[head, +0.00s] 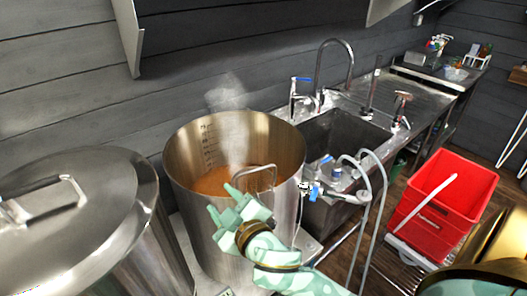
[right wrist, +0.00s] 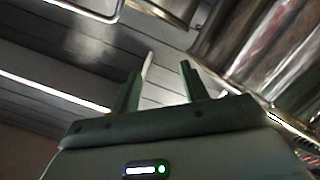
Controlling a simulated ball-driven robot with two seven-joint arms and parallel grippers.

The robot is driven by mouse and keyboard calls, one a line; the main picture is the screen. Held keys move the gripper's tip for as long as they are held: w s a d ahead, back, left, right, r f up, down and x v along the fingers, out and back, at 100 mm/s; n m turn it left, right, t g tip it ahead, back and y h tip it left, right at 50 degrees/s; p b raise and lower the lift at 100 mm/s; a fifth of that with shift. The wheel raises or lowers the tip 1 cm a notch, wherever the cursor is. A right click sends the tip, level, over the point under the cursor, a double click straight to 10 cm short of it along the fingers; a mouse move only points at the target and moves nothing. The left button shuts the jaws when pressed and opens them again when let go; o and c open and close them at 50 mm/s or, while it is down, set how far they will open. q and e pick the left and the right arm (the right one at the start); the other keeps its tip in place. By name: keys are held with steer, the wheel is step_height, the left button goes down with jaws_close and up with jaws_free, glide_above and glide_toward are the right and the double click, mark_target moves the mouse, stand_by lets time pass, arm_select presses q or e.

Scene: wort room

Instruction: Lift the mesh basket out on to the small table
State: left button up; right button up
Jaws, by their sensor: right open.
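A tall steel pot (head: 190,215) with brown liquid inside stands in the middle of the head view. A metal loop handle (head: 262,171) rises at its near side and appears to belong to the mesh basket; the basket's body is hidden. My right gripper (head: 221,198) is in front of the pot's near rim, left of the loop in the picture. In the right wrist view (right wrist: 160,85) its two fingers are apart with nothing between them. My left gripper is not in view. I cannot make out the small table.
A lidded steel vessel (head: 75,200) stands at the left. A sink (head: 345,138) with taps and hoses is behind and right of the pot. A red crate (head: 440,205) stands at the right, with wooden floor around it.

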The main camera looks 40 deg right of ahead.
steer(key=w+a+r+n+t+y, duration=0.25)
steer(key=a+r+n+y, duration=0.25)
steer(key=a+r+y, duration=0.65)
steer(key=s+a+r+n+g+y, duration=0.5)
steer(key=a+n+g+y, duration=0.35)
steer(key=n+g, duration=0.35)
steer(key=m+g+h, duration=0.8)
steer(key=m+h, duration=0.1)
steer(key=h, duration=1.1)
glide_toward(264, 190)
steer(key=shift+t, duration=0.35)
steer(key=f, duration=0.6)
steer(key=f+b, duration=0.1)
steer(key=f, duration=0.2)
steer(key=shift+s, duration=0.35)
